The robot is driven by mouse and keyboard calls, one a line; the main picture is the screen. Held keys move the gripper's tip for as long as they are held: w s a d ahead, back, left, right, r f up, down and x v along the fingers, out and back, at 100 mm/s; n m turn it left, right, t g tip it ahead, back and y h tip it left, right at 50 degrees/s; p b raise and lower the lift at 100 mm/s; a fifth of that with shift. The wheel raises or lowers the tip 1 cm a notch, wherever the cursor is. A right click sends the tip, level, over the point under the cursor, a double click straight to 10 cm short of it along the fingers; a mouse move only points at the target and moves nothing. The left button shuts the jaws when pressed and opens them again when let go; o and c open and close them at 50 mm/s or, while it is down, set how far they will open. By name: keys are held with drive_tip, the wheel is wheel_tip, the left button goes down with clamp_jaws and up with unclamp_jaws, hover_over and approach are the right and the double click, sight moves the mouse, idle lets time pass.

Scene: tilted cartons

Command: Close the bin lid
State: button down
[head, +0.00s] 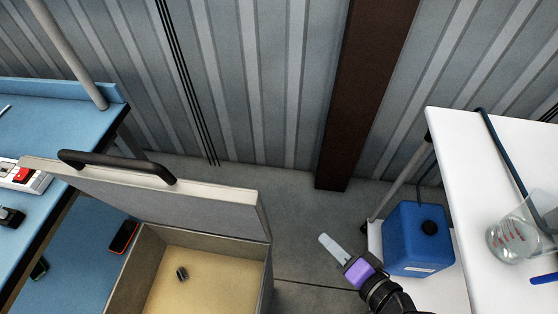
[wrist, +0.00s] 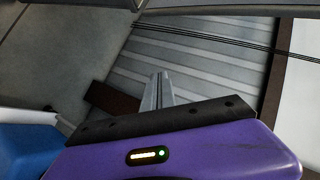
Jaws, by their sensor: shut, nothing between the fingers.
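The bin (head: 262,294) is a grey box with a tan inside, at the bottom left of the head view. Its grey lid (head: 205,213) is raised and tilted open, with a black handle (head: 118,164) along its upper edge. A small dark object (head: 182,273) lies on the bin's floor. My gripper (head: 327,243) is to the right of the bin and lid, apart from both, with its fingers together and empty. In the wrist view the shut fingers (wrist: 160,85) point at the wall; neither the bin nor its lid can be made out for sure there.
A blue workbench (head: 75,250) stands on the left, with a red-switched power strip (head: 22,174) on it. A white table (head: 470,165) with a glass beaker (head: 515,238) stands on the right. A blue canister (head: 417,240) is close beside my gripper. Bare floor (head: 300,200) lies between.

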drive_tip(key=w+a+r+n+g+y, duration=0.1)
drive_tip(key=w+a+r+g+y, duration=0.1)
drive_tip(key=w+a+r+y, duration=0.35)
drive_tip(key=a+r+n+g+y, duration=0.2)
drive_tip(key=r+n+g, duration=0.35)
drive_tip(key=r, duration=0.55)
drive_tip(key=a+r+n+g+y, duration=0.2)
drive_tip(key=r+n+g, duration=0.3)
drive_tip(key=r, duration=0.7)
drive_tip(key=s+a+f+m+p, duration=0.1)
drive_tip(key=s+a, duration=0.4)
drive_tip(key=a, duration=0.4)
drive_tip(key=shift+a+f+g, duration=0.25)
drive_tip(key=shift+a+g, duration=0.05)
drive_tip(key=shift+g, duration=0.05)
